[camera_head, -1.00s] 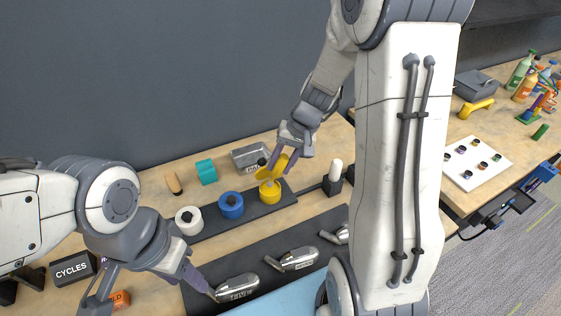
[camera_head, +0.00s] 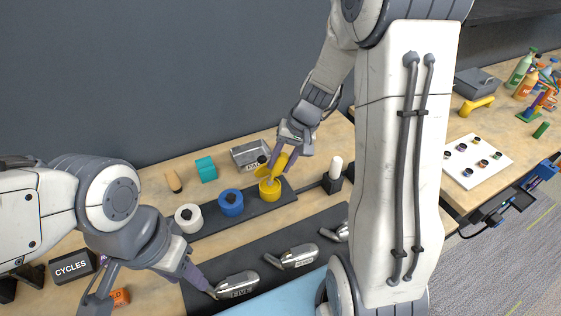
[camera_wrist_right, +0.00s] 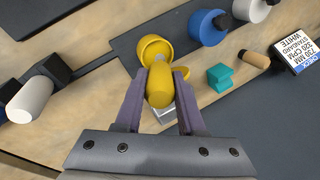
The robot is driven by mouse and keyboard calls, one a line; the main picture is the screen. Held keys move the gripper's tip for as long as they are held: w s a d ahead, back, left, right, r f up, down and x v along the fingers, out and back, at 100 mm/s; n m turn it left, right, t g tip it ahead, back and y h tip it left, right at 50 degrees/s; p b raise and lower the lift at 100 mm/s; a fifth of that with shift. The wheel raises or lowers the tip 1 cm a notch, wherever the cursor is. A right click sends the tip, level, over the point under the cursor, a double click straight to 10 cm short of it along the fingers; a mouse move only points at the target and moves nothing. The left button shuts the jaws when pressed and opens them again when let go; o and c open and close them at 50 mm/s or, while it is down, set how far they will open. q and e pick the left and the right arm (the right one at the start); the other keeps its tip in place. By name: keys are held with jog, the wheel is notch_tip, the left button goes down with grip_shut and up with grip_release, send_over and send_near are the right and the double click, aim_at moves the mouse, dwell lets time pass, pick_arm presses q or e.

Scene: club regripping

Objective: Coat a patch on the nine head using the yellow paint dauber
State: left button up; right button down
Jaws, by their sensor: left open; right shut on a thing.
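My right gripper (camera_head: 283,163) is shut on the yellow paint dauber (camera_wrist_right: 160,90). It holds the dauber just over the yellow pot (camera_head: 270,192); in the right wrist view the pot (camera_wrist_right: 152,44) is open beyond the fingers. I cannot tell whether the dauber touches the pot. Silver club heads lie on a dark mat: one marked FIVE (camera_head: 238,285) in front, a second (camera_head: 298,257) whose label is too small to read, and a third (camera_head: 342,233) partly hidden by my arm. My left gripper (camera_head: 150,290) is open beside the FIVE head; no contact is clear.
White (camera_head: 188,218) and blue (camera_head: 230,203) pots share the dark strip with the yellow one. Behind stand a teal block (camera_head: 206,169), a cork piece (camera_head: 173,181) and a metal tin (camera_head: 248,154). A CYCLES sign (camera_head: 73,267) is at left. My large arm link covers the right of the bench.

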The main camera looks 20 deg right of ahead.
jog(key=shift+f+b, duration=0.5)
jog(key=shift+f, duration=0.1)
dwell(1.3)
notch_tip(320, 180, up, 7)
jog(key=p, duration=0.6)
jog(key=shift+r, duration=0.1)
jog(key=shift+a, duration=0.1)
dwell(0.8)
